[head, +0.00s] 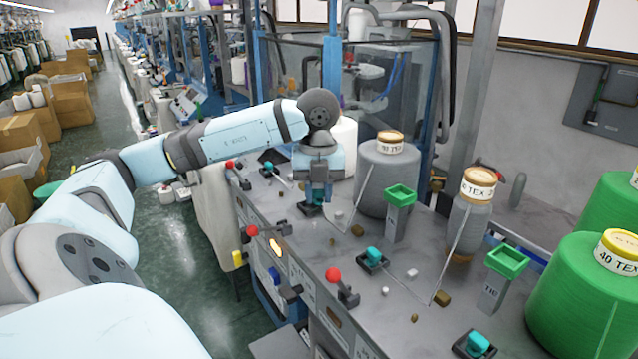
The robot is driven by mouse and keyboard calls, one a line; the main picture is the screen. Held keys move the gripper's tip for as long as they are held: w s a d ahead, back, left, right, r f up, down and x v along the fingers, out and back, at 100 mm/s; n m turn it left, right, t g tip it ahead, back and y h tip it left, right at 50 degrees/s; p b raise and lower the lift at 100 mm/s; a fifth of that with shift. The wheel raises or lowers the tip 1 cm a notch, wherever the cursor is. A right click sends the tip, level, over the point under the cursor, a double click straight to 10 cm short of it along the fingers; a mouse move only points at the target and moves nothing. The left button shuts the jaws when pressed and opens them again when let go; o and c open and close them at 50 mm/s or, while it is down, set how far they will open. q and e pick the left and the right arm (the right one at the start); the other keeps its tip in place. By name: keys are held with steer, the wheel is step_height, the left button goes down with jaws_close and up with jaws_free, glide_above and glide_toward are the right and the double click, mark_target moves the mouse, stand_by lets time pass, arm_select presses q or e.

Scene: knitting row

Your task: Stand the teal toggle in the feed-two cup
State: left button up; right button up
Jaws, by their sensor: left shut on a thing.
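My left gripper (317,197) points down over the machine's grey top, and its jaws are shut on a teal toggle (310,208). Only a little teal shows below the fingers, at a black base on the surface. I cannot tell whether the toggle is still seated there. Other teal toggles stand in black bases: one farther back (268,168), one in the middle (373,256) and one at the front edge (478,344). Two green square cups on grey posts stand to the right, one nearer the gripper (400,195) and one farther right (507,262). I cannot read which is feed two. My right gripper is out of view.
A grey yarn cone (387,180) stands behind the nearer green cup, and a smaller grey cone (470,215) stands between the cups. Large green cones (575,295) fill the right. Red-knobbed levers (335,276) line the front edge. Small brown and white bits lie on the top.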

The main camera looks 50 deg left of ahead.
arm_select(q)
steer(key=shift+a+f+b, duration=0.2)
steer(key=shift+a+b, duration=0.15)
steer(key=shift+a, duration=0.1)
steer(key=shift+a+f+b, duration=0.2)
steer(key=shift+a+b, duration=0.15)
steer(key=shift+a, duration=0.1)
steer(key=shift+w+a+f+b, duration=0.1)
steer(key=shift+a+b, duration=0.3)
steer(key=shift+a, duration=0.25)
steer(key=shift+f+b, duration=0.7)
steer(key=shift+f, duration=0.25)
steer(key=shift+d+f, duration=0.1)
steer(key=shift+f, duration=0.05)
